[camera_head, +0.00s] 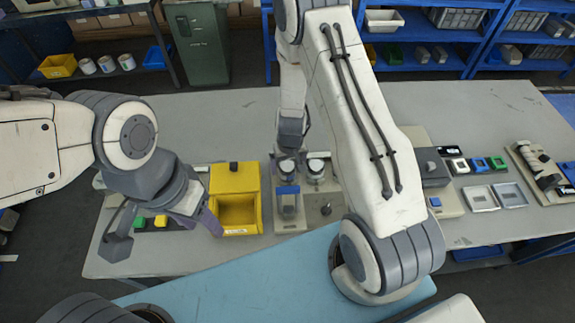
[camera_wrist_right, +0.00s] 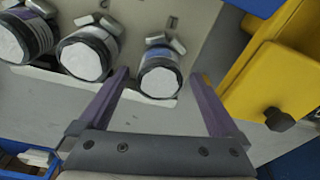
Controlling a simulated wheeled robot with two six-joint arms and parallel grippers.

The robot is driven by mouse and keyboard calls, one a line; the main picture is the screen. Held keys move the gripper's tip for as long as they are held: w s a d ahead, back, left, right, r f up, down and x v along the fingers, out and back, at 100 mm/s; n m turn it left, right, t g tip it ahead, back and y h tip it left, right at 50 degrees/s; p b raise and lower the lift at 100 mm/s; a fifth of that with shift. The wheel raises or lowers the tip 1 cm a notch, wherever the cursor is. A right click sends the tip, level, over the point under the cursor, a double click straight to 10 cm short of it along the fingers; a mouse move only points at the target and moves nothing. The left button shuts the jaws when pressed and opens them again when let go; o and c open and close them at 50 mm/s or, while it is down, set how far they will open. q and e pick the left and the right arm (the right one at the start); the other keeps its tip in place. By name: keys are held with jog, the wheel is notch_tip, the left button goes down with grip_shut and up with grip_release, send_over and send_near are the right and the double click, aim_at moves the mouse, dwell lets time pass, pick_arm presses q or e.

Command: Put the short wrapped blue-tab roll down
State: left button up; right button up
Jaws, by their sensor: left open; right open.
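In the right wrist view, a short dark-wrapped roll (camera_wrist_right: 160,72) with a pale end and a blue-grey band sits on the grey surface. My right gripper (camera_wrist_right: 163,78) is open, with one purple finger on each side of this roll and visible gaps. I cannot make out a distinct blue tab on it. Two similar wrapped rolls, one in the middle (camera_wrist_right: 85,55) and one at the far left (camera_wrist_right: 22,38), stand to its left. In the head view, my left gripper (camera_head: 163,232) is open and empty over the table's front left; my right gripper is mostly hidden behind its arm.
Small coloured blocks and grey trays (camera_head: 495,197) lie on the right. The table's back is largely clear.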

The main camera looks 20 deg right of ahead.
notch_tip(320, 180, up, 9)
jog(key=s+p, duration=0.1)
jog(key=p, duration=0.6)
jog(key=s+a+r+n+y, duration=0.15)
jog(key=s+a+r, duration=0.25)
jog(key=a+r, duration=0.4)
jog(key=s+a+r+n, duration=0.35)
jog(key=a+r, duration=0.25)
jog(key=r, duration=0.4)
jog(key=s+r+n, duration=0.1)
jog(key=s+r, duration=0.3)
jog(key=s, duration=0.3)
jog(key=s+r+n+g, duration=0.1)
jog(key=s+r+n, duration=0.1)
jog(key=s+r, duration=0.3)
jog(key=s, duration=0.3)
jog(key=shift+f+h, duration=0.1)
jog(key=shift+h, duration=0.15)
notch_tip(320, 180, down, 11)
jog(key=b, duration=1.1)
